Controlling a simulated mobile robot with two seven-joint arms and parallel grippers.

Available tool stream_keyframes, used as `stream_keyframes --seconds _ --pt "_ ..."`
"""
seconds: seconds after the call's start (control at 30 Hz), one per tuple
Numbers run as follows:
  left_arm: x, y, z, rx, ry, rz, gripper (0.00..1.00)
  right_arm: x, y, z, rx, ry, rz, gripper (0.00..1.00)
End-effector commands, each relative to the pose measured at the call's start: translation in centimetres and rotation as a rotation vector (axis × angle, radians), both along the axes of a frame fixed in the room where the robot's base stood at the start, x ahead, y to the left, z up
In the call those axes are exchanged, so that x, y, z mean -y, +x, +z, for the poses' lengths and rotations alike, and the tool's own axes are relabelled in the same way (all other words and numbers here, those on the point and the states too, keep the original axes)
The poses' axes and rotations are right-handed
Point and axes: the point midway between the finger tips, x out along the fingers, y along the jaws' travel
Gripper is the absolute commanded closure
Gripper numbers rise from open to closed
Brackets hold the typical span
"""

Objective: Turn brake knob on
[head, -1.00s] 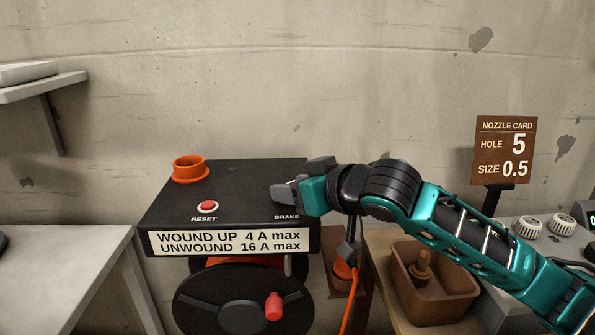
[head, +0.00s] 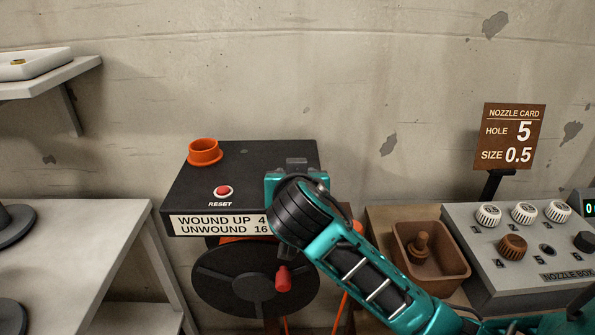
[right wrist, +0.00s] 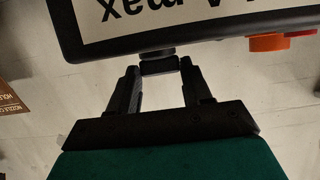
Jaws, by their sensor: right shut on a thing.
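The black reel box (head: 262,163) carries a red reset button (head: 223,192) and an orange ring (head: 204,150) on its top. My right gripper (right wrist: 160,70) is at the right part of the box; in the head view my own wrist and arm cover most of it, along with the BRAKE label. In the right wrist view its two fingers are closed on a small dark knob (right wrist: 158,64) at the box's edge, which looks like the brake knob. Which way the knob is turned cannot be told. My left gripper is not in view.
A black reel with a red handle (head: 283,279) hangs under the box. To the right are a brown bin (head: 463,271) and a grey nozzle box (head: 510,265) with several knobs, below a nozzle card (head: 513,137). A grey table (head: 80,240) stands left.

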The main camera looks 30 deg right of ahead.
Motion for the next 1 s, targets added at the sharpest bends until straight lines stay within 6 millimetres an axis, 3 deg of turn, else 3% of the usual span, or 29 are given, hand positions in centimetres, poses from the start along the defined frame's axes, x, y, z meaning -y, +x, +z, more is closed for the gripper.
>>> stream_keyframes --seconds 0.5,0.53,0.77,1.0 --pt "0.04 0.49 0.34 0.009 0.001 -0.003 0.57 -0.11 -0.07 -0.56 -0.014 0.002 -0.018 0.82" --pt "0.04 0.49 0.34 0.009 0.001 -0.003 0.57 -0.11 -0.07 -0.56 -0.014 0.002 -0.018 0.48" --pt "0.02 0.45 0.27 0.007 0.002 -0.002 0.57 -0.06 -0.01 -0.32 -0.008 0.001 -0.017 0.26" --pt "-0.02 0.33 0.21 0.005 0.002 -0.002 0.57 -0.06 -0.02 -0.16 -0.004 0.0 -0.018 0.26"
